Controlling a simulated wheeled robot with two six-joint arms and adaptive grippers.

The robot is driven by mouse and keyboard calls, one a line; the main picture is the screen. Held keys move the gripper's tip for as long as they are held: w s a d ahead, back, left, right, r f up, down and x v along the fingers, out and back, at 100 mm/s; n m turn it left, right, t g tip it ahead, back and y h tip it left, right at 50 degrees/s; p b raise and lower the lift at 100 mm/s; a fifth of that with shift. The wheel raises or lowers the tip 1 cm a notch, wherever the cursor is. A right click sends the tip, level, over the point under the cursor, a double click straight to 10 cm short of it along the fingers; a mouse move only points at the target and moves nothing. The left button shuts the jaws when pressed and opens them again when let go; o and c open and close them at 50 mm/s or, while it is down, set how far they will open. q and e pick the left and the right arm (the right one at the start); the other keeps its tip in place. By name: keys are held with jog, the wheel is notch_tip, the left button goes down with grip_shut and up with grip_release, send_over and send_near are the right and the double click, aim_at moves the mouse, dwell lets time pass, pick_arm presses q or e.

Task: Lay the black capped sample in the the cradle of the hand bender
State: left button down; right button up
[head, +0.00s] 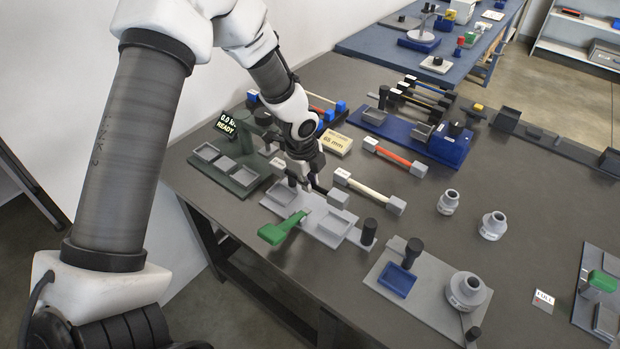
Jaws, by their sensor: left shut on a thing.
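My left gripper (309,183) points down over the table and is shut on the black capped sample. The sample's dark rod is partly hidden by the fingers, and one grey end cap (338,199) shows to the right. The hand bender, a light grey plate (308,229) with a green lever (276,233) at its front left, lies just below and in front of the gripper. The sample appears to be over the bender's rear part. I cannot tell whether it touches the cradle. My right gripper is not in view.
A cream sample (368,193) and an orange sample (394,156) lie behind and right. A dark green device (240,183) with trays stands left. A blue rack (432,147) holds several rods. A grey board (420,295) with a blue tray is front right.

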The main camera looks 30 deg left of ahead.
aim_at(311, 210)
pick_arm(q)
jog(key=shift+r+p, duration=0.2)
jog(key=shift+p, duration=0.2)
notch_tip(311, 210, down, 8)
jog(key=b, duration=0.5)
jog(key=shift+f+b, duration=0.15)
jog(key=shift+b, duration=0.2)
jog(key=shift+f, duration=0.25)
jog(key=c, duration=1.1)
grip_release()
